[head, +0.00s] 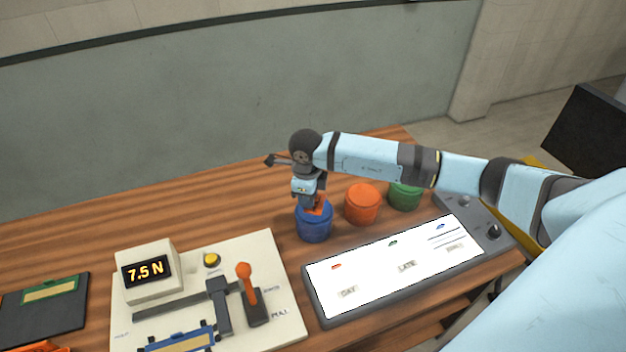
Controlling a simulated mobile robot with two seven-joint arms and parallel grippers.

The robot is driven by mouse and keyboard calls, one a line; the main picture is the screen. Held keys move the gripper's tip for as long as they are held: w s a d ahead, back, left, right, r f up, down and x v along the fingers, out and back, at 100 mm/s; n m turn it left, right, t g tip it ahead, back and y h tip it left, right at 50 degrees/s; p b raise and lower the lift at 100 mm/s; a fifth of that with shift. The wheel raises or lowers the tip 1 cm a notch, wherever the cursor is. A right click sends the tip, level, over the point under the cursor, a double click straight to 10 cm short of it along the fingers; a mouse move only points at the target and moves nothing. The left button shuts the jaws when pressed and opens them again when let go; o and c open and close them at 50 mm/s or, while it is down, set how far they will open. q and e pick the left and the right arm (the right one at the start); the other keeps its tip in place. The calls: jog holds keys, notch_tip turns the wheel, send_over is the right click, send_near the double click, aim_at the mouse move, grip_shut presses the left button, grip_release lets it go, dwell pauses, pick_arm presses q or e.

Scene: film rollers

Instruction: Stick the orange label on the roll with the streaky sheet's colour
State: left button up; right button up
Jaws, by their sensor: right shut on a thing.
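My right gripper (314,207) points down over the blue roll (314,227) and is shut on the orange label (318,204). The label is at the top of the blue roll; I cannot tell whether it touches it. An orange roll (362,205) and a green roll (405,194) stand to the right. A white lit panel (385,264) shows small orange, green and blue marks from left to right. Dark streak lines show by the blue mark (441,227). My left gripper is not in view.
A cream board (270,262) holds a 7.5 N display (147,272), a yellow button (211,260) and an orange-handled lever (245,283). A dark tray (70,318) with a green-framed piece lies at far left. The wooden table behind the board is clear.

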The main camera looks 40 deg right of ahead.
jog(key=w+d+m+b, duration=0.2)
jog(key=w+d+m, duration=0.25)
jog(key=m, duration=0.85)
jog(key=shift+s+f+b, duration=0.1)
jog(key=shift+f+b, duration=1.7)
jog(key=shift+f, duration=0.8)
jog(key=shift+f+b, duration=0.45)
jog(key=shift+f, duration=0.85)
jog(key=shift+f+b, duration=0.3)
jog(key=shift+b, duration=0.05)
jog(key=o, duration=1.3)
